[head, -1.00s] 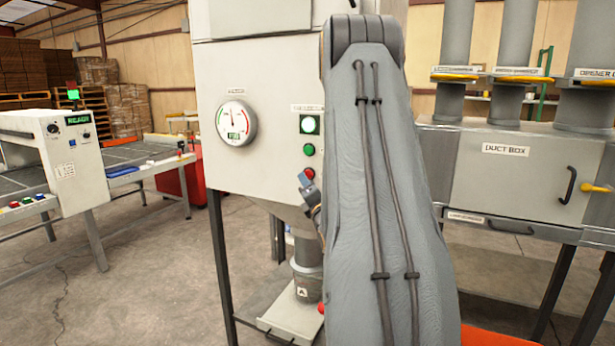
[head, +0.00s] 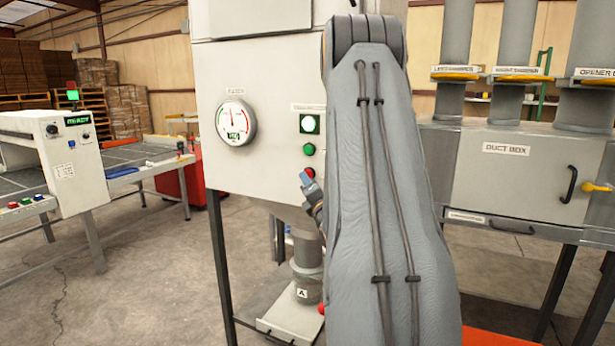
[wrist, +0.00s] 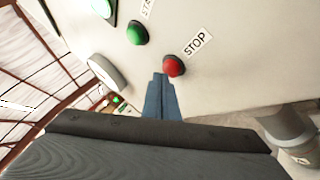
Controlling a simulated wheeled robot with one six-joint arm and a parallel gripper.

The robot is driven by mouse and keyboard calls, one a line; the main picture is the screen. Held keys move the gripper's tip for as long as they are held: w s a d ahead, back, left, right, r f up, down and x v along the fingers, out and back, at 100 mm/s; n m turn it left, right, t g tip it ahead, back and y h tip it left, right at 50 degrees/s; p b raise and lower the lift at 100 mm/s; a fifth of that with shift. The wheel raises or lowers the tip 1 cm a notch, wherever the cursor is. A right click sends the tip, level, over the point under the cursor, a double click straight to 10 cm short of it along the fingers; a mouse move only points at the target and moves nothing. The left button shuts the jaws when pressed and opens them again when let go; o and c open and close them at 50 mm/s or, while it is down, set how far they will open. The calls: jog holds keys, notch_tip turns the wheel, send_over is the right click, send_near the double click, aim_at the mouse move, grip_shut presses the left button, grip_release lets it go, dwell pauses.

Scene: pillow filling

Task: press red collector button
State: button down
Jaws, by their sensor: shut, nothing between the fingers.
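The red button (head: 309,172) is on the front of the pale collector cabinet (head: 265,160), below a green button (head: 309,149) and a lit white-green lamp (head: 309,124). In the wrist view the red button (wrist: 173,66) sits beside a STOP label (wrist: 198,43), with the green button (wrist: 137,34) up to its left. My gripper (wrist: 161,80) is shut and empty, its blue fingertips just below the red button in the picture. In the head view my gripper (head: 306,180) shows just under the red button; whether it touches is not clear. My arm hides the cabinet's right part.
A round gauge (head: 236,123) is left of the buttons. The duct box (head: 505,165) stands at right. A machine with a READY display (head: 77,120) and a table is at left. A canister (head: 306,270) sits under the cabinet. Concrete floor is open at left.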

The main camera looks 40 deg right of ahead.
jog(key=shift+w+d, duration=0.15)
jog(key=shift+d, duration=0.25)
dwell(0.5)
jog(key=shift+a+b, duration=0.1)
jog(key=shift+b, duration=0.2)
jog(key=shift+s+a, duration=0.35)
jog(key=shift+a, duration=0.4)
jog(key=shift+s+a+b, duration=0.15)
jog(key=shift+s+a, duration=0.15)
jog(key=shift+a, duration=0.45)
jog(key=shift+s+a+b, duration=0.2)
jog(key=shift+s+a, duration=0.15)
jog(key=shift+a, duration=0.45)
jog(key=shift+s+a+b, duration=0.15)
jog(key=shift+s+a, duration=0.15)
jog(key=shift+a, duration=0.45)
